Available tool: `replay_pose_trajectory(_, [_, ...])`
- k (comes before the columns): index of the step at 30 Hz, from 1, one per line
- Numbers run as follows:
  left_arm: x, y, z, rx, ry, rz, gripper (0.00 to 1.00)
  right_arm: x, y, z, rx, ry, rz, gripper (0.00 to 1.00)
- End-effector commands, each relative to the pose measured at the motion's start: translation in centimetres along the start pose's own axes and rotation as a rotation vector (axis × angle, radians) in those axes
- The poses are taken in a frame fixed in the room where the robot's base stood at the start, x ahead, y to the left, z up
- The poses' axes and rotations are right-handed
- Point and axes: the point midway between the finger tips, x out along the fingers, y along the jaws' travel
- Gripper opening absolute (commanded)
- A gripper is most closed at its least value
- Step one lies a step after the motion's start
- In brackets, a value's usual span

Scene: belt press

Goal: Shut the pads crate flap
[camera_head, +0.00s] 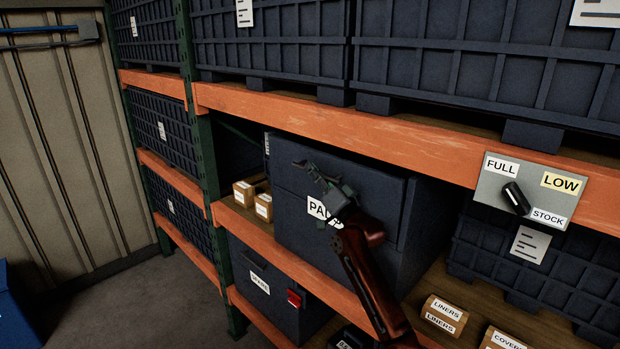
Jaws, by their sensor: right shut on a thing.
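The pads crate (418,235) is a large dark blue-grey box on the middle shelf. Its flap (372,180) is the front panel, standing about upright; I cannot tell whether it is fully flush with the crate. A white label (316,208) on the front reads "PA", the rest hidden behind my right arm. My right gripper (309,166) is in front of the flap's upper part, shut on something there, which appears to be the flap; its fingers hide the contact. My left gripper is not in view.
Small cartons (263,206) stand left of the crate; a liners carton (444,314) is at right. An orange beam (400,137) runs above, with a FULL/LOW/STOCK dial panel (533,189). A spare-labelled bin (262,283) sits below. Open floor lies at lower left.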

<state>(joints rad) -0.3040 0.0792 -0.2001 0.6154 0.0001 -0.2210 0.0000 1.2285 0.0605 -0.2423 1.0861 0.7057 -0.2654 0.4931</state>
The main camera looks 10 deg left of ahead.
Motion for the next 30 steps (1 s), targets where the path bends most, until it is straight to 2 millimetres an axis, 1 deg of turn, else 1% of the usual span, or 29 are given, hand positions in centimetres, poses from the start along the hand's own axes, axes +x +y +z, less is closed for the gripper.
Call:
replay_pose_trajectory(1, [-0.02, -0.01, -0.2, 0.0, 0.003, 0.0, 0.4, 0.07, 0.19, -0.4, -0.005, 0.0, 0.001, 0.0])
replay_pose_trajectory(9, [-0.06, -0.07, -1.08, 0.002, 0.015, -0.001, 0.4, 0.15, 0.83, -1.04, -0.004, -0.001, 0.001, 0.0])
replay_pose_trajectory(22, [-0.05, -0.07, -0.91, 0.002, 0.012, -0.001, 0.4, 0.09, 1.05, -1.12, -0.005, -0.001, 0.004, 0.0])
replay_pose_trajectory(23, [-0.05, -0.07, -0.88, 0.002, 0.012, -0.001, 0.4, 0.08, 1.06, -1.12, -0.005, -0.001, 0.004, 0.09])
replay_pose_trajectory(27, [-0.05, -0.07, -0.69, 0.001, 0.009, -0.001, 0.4, 0.09, 1.05, -1.11, -0.004, -0.001, 0.003, 0.18])
replay_pose_trajectory(30, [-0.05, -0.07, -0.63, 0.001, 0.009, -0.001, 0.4, 0.11, 0.98, -1.12, -0.004, -0.001, 0.002, 0.23])
